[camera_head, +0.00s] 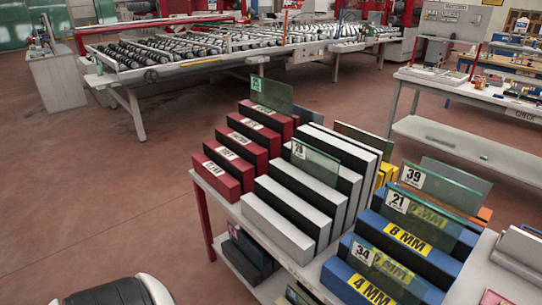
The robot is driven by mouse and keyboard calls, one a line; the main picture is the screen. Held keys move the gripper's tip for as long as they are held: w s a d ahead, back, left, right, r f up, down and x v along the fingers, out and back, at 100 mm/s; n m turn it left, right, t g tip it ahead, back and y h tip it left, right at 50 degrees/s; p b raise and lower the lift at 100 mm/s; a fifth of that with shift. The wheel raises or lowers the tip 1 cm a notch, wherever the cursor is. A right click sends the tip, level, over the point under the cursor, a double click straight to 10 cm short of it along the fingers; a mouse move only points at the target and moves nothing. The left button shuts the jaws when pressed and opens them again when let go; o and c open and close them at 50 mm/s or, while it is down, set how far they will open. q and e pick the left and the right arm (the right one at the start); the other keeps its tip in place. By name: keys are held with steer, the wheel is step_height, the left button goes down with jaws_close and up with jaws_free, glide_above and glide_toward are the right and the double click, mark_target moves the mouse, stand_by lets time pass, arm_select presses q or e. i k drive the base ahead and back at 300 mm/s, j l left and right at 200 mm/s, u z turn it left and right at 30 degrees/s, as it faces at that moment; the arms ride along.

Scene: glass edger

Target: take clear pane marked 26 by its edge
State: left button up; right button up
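A clear, slightly green pane (320,166) stands upright in a slot between the white and black blocks of the middle rack. Its small white label at the upper left seems to read 26, but it is too small to be sure. The lower part of the pane is hidden in the slot; its top edge and upper corners are free.
Panes marked 39 (440,186), 21 (425,218) and 34 (380,265) stand in the blue rack at right. A green-tinted pane (272,96) stands in the red rack (222,172). A roller table (200,60) is behind; open floor lies left.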

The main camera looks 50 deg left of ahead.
mark_target(324, 167)
steer(key=u, duration=1.25)
steer(key=i+j+z, duration=0.15)
steer(key=j, duration=0.25)
steer(key=i, duration=0.1)
